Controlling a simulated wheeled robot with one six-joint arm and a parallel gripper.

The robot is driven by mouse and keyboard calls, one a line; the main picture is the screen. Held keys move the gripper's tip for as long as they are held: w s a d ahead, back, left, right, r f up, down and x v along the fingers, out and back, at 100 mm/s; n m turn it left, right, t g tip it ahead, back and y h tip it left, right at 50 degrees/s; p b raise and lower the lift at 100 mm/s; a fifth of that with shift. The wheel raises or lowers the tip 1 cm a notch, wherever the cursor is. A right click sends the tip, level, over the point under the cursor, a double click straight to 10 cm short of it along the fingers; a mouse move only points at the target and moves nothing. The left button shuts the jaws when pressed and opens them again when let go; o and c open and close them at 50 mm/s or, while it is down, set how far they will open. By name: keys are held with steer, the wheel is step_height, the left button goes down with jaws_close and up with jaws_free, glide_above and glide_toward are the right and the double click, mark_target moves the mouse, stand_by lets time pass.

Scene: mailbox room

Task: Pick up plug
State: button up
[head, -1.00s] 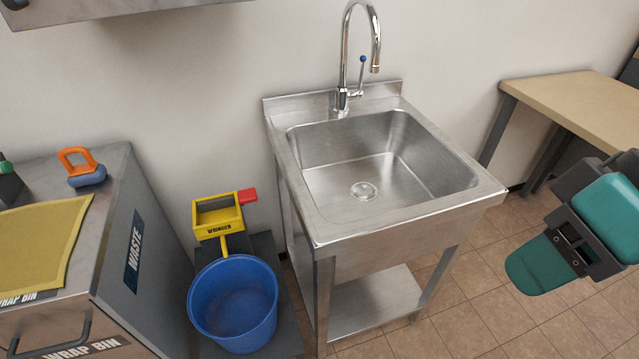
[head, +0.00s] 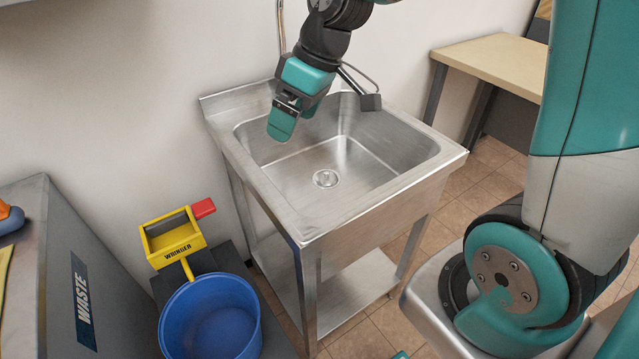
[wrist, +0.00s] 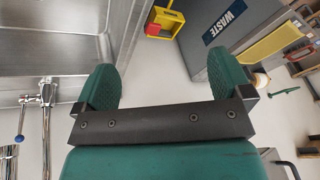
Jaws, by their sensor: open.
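A blue piece with an orange loop handle, which may be the plug (head: 10,217), sits on top of the grey waste cabinet at the left edge of the head view, partly cut off. The sink (head: 375,160) has a bare basin with its drain (head: 325,178) in plain view. My gripper (head: 297,116) is over the left back part of the basin, far to the right of the blue piece. In the wrist view its two green fingers (wrist: 167,82) are spread apart with nothing between them.
The grey waste cabinet (head: 50,260) stands at the left. A blue bucket (head: 210,318) and a yellow wringer (head: 172,238) are between it and the sink. A beige table (head: 490,60) is at the back right. The faucet (wrist: 46,125) is close to my gripper.

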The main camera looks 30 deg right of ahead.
steer(key=w+d+f+t+b, duration=0.1)
steer(key=w+d+f+b, duration=0.1)
steer(key=w+d+f, duration=0.8)
steer(key=h+b, duration=0.1)
glide_toward(327, 172)
steer(key=f, duration=0.1)
steer(key=a+f, duration=0.1)
steer(key=f, duration=0.1)
steer(key=shift+w+a+f+t, duration=0.1)
steer(key=shift+a+f+t, duration=0.2)
steer(key=shift+f, duration=0.05)
steer(key=shift+d+p+x, duration=0.2)
steer(key=shift+p+x, duration=0.45)
steer(key=shift+x, duration=2.3)
steer(key=shift+w, duration=0.15)
steer(key=c, duration=0.9)
